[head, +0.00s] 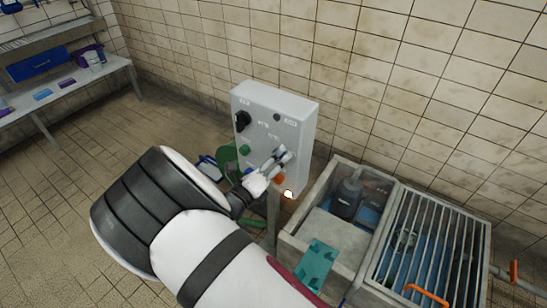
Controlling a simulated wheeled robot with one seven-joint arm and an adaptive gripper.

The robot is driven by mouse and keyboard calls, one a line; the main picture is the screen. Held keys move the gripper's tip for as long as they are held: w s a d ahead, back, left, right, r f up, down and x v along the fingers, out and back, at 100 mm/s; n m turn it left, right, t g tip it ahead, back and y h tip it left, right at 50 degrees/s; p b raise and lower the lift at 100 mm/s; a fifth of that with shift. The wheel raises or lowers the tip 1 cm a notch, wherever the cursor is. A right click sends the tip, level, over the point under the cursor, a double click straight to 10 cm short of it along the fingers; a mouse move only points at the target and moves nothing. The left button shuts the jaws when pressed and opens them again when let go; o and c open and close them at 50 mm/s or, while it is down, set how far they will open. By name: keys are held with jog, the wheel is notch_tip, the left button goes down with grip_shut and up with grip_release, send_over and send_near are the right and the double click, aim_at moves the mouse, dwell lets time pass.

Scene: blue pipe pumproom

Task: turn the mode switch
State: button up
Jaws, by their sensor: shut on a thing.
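A pale grey control box (291,107) stands against the tiled wall in the head view. Its front carries a black knob (242,121) at upper left, a small dark round fitting (276,117) at upper right, a green button (244,150) and an orange-red button (279,179). My gripper (281,155) is at the right half of the panel, below the small dark fitting and above the orange-red button. It is shut on a small part there, seemingly the mode switch; the fingers hide that part and its angle. The black knob is clear of my gripper.
A concrete trough (287,243) with a dark bottle (348,194) and a teal piece (316,261) lies right of the box. A metal grating (428,232) adjoins it. A bench (112,66) stands at far left. The tiled floor between is mostly clear.

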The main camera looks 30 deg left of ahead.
jog(key=n+p, duration=0.1)
jog(key=n, duration=0.2)
jog(key=shift+n, duration=0.4)
jog(key=shift+f+n+p, duration=0.1)
jog(key=shift+n+p, duration=0.45)
jog(key=shift+n, duration=1.35)
jog(key=o, duration=1.2)
jog(key=shift+c, duration=0.2)
jog(key=s, duration=0.7)
jog(key=shift+s+a, duration=0.3)
